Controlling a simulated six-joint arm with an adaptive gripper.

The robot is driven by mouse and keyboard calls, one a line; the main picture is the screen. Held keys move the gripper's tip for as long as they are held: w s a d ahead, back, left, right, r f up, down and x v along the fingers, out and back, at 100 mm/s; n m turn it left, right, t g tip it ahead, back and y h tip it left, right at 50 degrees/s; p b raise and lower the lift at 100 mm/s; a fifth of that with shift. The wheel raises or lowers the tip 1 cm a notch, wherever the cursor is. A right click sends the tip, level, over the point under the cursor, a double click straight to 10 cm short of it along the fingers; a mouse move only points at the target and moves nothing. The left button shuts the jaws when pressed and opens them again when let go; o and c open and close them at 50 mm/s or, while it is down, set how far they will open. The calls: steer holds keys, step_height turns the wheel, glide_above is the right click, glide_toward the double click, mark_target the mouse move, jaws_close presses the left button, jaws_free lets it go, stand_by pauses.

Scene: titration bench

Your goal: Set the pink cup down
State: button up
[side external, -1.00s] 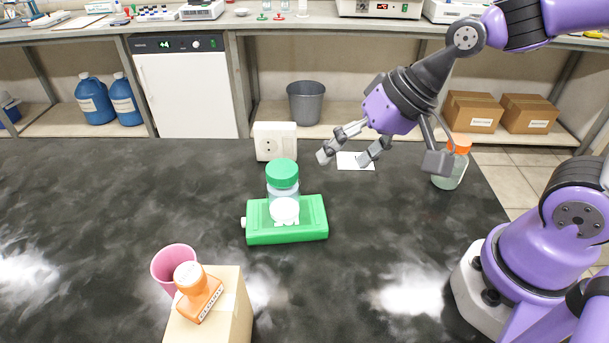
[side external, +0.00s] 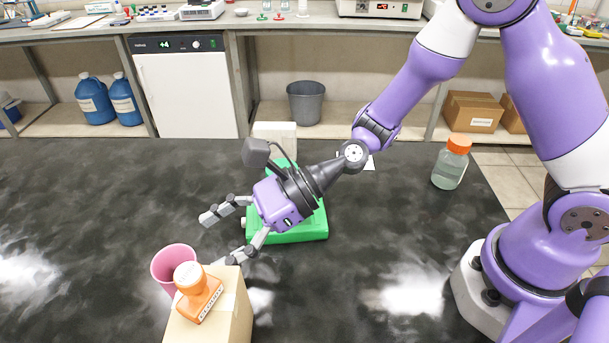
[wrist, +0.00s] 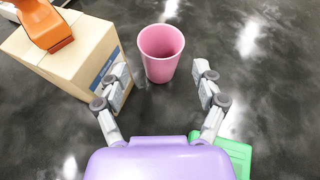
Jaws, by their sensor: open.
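The pink cup (side external: 172,264) stands upright on the black bench, behind and left of the cardboard box in the side view, which hides part of it. In the wrist view the cup (wrist: 160,52) is empty and stands ahead of my gripper, about midway between the fingers' line. My gripper (side external: 222,238) is open and empty, above the bench to the right of the cup. In the wrist view my gripper (wrist: 160,88) has its fingers spread, with the cup beyond their tips and not touched.
A cardboard box (side external: 238,305) with an orange stamp (side external: 198,292) on top stands close beside the cup. The green device (side external: 300,235) lies under and behind my gripper. A clear bottle with an orange cap (side external: 451,163) stands at the right. The bench left of the cup is clear.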

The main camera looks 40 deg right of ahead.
mark_target(157, 273)
steer(key=x, duration=0.5)
steer(key=shift+w, duration=0.1)
steer(key=c, duration=0.7)
steer(key=shift+r, duration=0.15)
steer(key=w+r+n+g, duration=0.2)
steer(key=w+r, duration=0.3)
steer(key=r, duration=0.6)
steer(key=w+d+f+n+g, duration=0.1)
steer(key=f, duration=0.2)
steer(key=w+d+f+g, duration=0.1)
steer(key=f, duration=0.3)
steer(key=w+d+f+n+g+y, duration=0.1)
steer(key=f, duration=0.3)
steer(key=shift+n, duration=0.3)
